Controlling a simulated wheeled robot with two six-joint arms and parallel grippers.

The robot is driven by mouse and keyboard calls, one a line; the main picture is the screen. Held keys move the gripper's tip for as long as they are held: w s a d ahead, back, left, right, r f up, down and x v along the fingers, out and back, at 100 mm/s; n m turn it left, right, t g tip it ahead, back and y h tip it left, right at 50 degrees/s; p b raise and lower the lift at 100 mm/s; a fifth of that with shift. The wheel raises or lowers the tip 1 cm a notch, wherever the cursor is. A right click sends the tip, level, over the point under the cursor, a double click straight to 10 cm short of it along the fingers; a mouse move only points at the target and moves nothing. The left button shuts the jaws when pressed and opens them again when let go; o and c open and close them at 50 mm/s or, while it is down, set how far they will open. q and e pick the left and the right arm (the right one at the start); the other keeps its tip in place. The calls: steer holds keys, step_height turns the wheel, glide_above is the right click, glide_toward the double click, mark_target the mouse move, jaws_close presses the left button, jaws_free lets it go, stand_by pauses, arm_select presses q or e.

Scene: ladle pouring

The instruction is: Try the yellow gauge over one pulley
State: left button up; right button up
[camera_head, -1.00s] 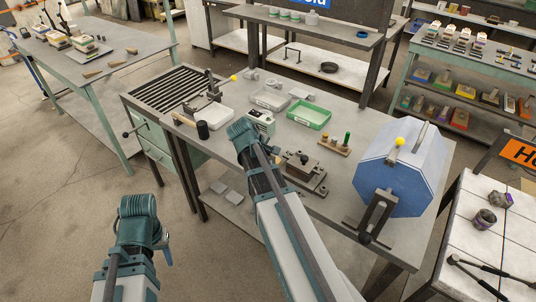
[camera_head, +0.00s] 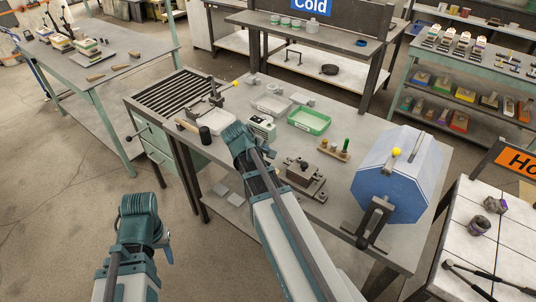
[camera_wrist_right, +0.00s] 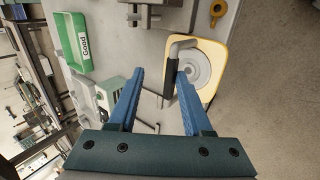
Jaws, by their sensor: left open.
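In the right wrist view a yellow plate (camera_wrist_right: 212,51) carries a round grey disc (camera_wrist_right: 198,68), with a black-gripped handle (camera_wrist_right: 171,78) beside it. I cannot tell whether this disc is a pulley. A small yellow piece with a hole (camera_wrist_right: 218,8) lies near the table edge; I cannot tell whether it is the gauge. My right gripper (camera_wrist_right: 160,74) is open, with the handle near its right finger and no visible grasp. In the head view its jaws are hidden behind my arm. My left gripper (camera_head: 167,254) is low at left, mostly hidden, away from the table.
The workbench (camera_head: 335,200) holds a green tray (camera_head: 309,121), a metal fixture (camera_head: 305,176), a wooden block with pegs (camera_head: 333,152), a black-headed mallet (camera_head: 204,134) and a blue octagonal drum (camera_head: 396,185). A side table (camera_head: 470,240) stands at right.

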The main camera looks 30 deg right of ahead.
arm_select(q)
step_height(320, 180, up, 8)
steer(key=p, duration=0.6)
steer(key=shift+p, duration=0.3)
arm_select(e)
steer(key=v, duration=0.9)
steer(key=shift+r, duration=0.35)
steer(key=shift+c, duration=0.8)
steer(key=a, duration=0.3)
steer(key=shift+a+r, duration=0.2)
steer(key=shift+a, duration=0.15)
steer(key=shift+c, duration=0.7)
steer(key=b+x, duration=0.6)
steer(key=x, duration=0.2)
steer(key=shift+d+f+b, duration=0.2)
steer(key=shift+f+b, duration=0.1)
steer(key=shift+b, duration=0.05)
steer(key=shift+w+d+f, duration=0.1)
steer(key=shift+d+f, duration=0.05)
arm_select(q)
step_height(320, 180, down, 7)
steer(key=a, duration=0.1)
steer(key=shift+s, duration=0.2)
